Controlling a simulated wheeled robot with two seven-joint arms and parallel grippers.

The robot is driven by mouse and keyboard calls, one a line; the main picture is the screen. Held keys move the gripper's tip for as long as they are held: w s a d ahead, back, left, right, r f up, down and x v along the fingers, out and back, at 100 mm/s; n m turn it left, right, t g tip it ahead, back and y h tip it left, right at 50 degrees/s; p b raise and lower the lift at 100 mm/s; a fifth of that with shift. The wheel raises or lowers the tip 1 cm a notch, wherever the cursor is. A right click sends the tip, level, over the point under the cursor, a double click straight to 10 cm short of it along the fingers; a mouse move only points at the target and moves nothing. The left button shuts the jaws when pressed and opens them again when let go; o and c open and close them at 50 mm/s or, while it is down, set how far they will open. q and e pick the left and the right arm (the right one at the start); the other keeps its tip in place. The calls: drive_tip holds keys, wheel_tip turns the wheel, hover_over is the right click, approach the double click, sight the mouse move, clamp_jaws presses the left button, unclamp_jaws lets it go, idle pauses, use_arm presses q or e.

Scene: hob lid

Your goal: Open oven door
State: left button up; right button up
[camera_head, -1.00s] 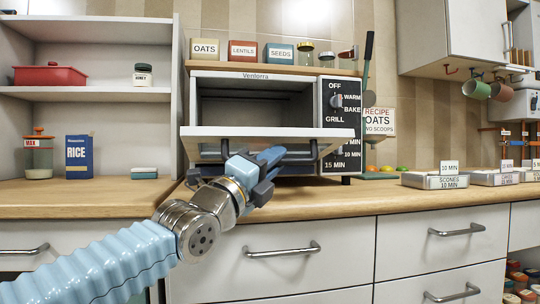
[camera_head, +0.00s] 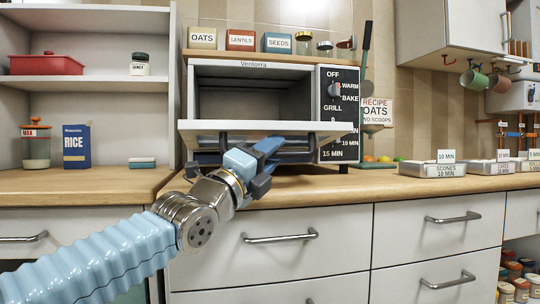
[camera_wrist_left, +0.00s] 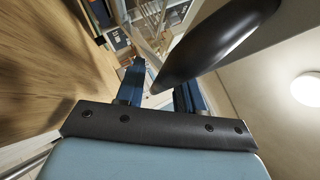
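The oven (camera_head: 250,67) stands on the counter with its cavity showing. Its white door (camera_head: 215,127) is hinged at the bottom and folded down, close to level. A dark bar handle (camera_head: 297,157) hangs below the door's front edge. My left gripper (camera_head: 262,152) is at this handle, under the door. In the left wrist view, the two blue fingers of the left gripper (camera_wrist_left: 158,92) stand apart, with the dark handle (camera_wrist_left: 215,45) reaching in between them and past the right finger. No firm grip shows. My right gripper is in neither view.
The oven's control panel (camera_head: 337,110) is right of the door. Jars and tins, such as the oats tin (camera_head: 203,38), stand above the oven. The wooden counter (camera_head: 400,184) has labelled trays (camera_head: 432,170) at right. Drawers with bar handles (camera_head: 280,237) are below.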

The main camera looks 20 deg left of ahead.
use_arm(q)
drive_tip(key=shift+s, duration=0.1)
drive_tip(key=b+v, duration=0.1)
drive_tip(key=v, duration=1.2)
drive_tip(key=shift+s+f, duration=0.2)
drive_tip(key=shift+s, duration=0.1)
drive_tip(key=shift+a, duration=0.2)
